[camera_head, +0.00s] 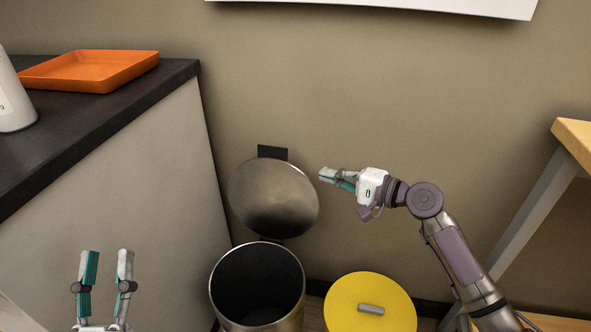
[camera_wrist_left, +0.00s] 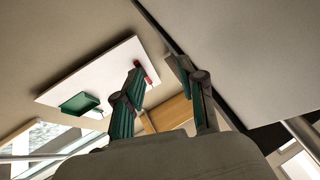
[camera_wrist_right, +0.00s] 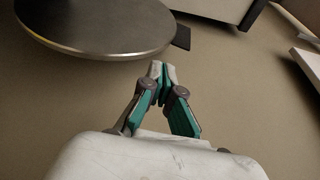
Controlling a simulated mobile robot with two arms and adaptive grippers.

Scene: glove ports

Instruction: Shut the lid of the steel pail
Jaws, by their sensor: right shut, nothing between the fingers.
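The steel pail (camera_head: 257,290) stands on the floor against the wall, its dark inside showing from above. Its round steel lid (camera_head: 273,196) is raised, tilted up at the back near the wall. The lid also shows large at the upper left of the right wrist view (camera_wrist_right: 100,24). My right gripper (camera_head: 325,177) is shut and empty, just right of the lid and apart from it. It also shows in the right wrist view (camera_wrist_right: 160,68). My left gripper (camera_head: 106,255) is open and empty at the lower left, in front of the counter side.
A yellow round lid (camera_head: 345,300) with a grey handle is right of the pail. A dark counter (camera_head: 75,131) at left bears an orange tray (camera_head: 92,71) and a white bottle (camera_head: 12,100). A wooden table (camera_head: 575,137) stands at the right.

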